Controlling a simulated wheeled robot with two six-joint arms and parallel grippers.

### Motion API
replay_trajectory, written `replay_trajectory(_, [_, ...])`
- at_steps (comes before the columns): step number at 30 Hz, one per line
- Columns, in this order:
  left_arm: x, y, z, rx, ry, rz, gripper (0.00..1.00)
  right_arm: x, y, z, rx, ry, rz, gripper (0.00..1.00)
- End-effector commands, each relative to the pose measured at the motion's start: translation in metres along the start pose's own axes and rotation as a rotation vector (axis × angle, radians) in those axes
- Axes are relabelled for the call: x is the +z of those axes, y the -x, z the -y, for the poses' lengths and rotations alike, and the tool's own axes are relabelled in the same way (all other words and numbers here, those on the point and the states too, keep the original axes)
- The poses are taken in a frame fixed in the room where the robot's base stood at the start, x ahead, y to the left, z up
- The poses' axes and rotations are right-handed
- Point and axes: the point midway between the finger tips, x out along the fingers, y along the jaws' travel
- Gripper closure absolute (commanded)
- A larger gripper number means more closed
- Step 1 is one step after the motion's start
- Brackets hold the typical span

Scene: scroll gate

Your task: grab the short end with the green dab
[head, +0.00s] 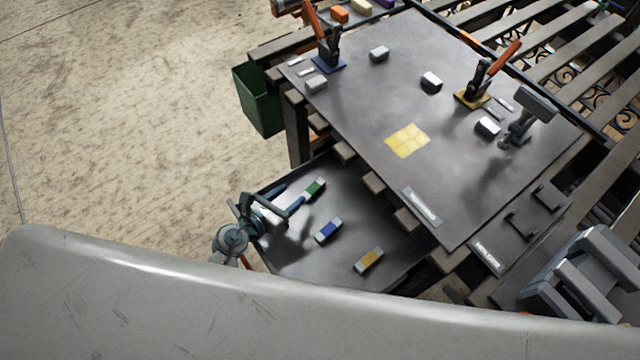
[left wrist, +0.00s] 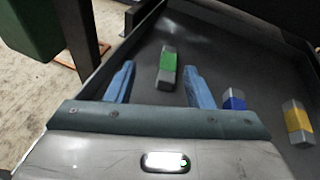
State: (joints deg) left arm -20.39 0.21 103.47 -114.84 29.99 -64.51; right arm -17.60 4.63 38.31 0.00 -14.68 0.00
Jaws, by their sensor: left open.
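The short end with the green dab (head: 314,188) is a small pale bar with a green band, lying on the dark lower tray (head: 385,215). In the left wrist view the green-dabbed piece (left wrist: 167,68) lies ahead of and between the blue fingers. My left gripper (head: 290,199) is open over the left part of the tray, and nothing is between its fingertips. Its fingers also show in the left wrist view (left wrist: 156,85). Two similar pieces lie nearby, one with a blue dab (head: 328,230) and one with a yellow dab (head: 369,260).
The upper dark table (head: 380,100) overhangs the tray's far side. It bears a yellow patch (head: 407,141), grey blocks and two orange-handled clamps (head: 327,45). A green bin (head: 258,100) hangs at its left. The tray has a raised rim.

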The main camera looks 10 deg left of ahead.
Motion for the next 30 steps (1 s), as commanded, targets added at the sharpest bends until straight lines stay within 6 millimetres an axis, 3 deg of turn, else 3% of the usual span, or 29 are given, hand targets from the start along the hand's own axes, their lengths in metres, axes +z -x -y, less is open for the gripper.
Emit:
replay_trajectory(3, [-0.012, -0.003, 0.007, -0.039, -0.105, -0.056, 0.52, 0.001, -0.003, 0.0, 0.0, 0.0, 0.001, 0.64])
replay_trajectory(8, [-0.016, -0.015, 0.01, -0.054, -0.144, -0.077, 0.52, 0.002, -0.002, 0.0, 0.0, 0.0, 0.0, 0.64])
replay_trajectory(21, [-0.022, -0.071, 0.013, -0.053, -0.141, -0.076, 0.52, 0.002, 0.005, 0.0, 0.0, 0.0, 0.0, 0.64])
replay_trajectory(30, [-0.024, -0.078, 0.014, -0.052, -0.141, -0.076, 0.52, 0.002, 0.005, 0.0, 0.0, 0.0, 0.0, 0.64])
